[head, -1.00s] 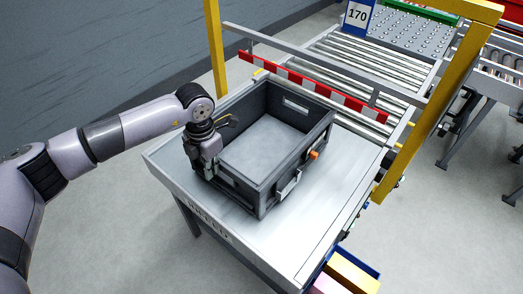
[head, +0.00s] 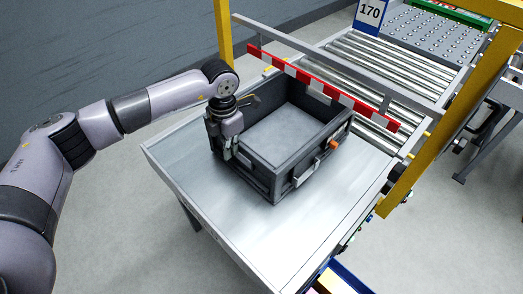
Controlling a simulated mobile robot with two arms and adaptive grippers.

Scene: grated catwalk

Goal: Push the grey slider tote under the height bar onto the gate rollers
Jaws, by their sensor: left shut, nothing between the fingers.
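The grey slider tote (head: 262,168) is an open, empty box standing upright on the metal table (head: 200,195). It has a small orange part on its right side. The red-and-white height bar (head: 325,89) crosses just beyond the tote's far rim in the picture; I cannot tell how far under it the tote reaches. The gate rollers (head: 385,72) lie beyond the bar. My left gripper (head: 238,150) is shut and empty, pointing down against or close to the tote's near-left wall. My right gripper is not in view.
Yellow posts stand left (head: 223,35) and right (head: 440,130) of the gate, joined by a grey crossbeam (head: 330,62). A 170 sign (head: 370,14) stands at the back. A blue bin (head: 345,275) is below the table's right edge. The table's front is clear.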

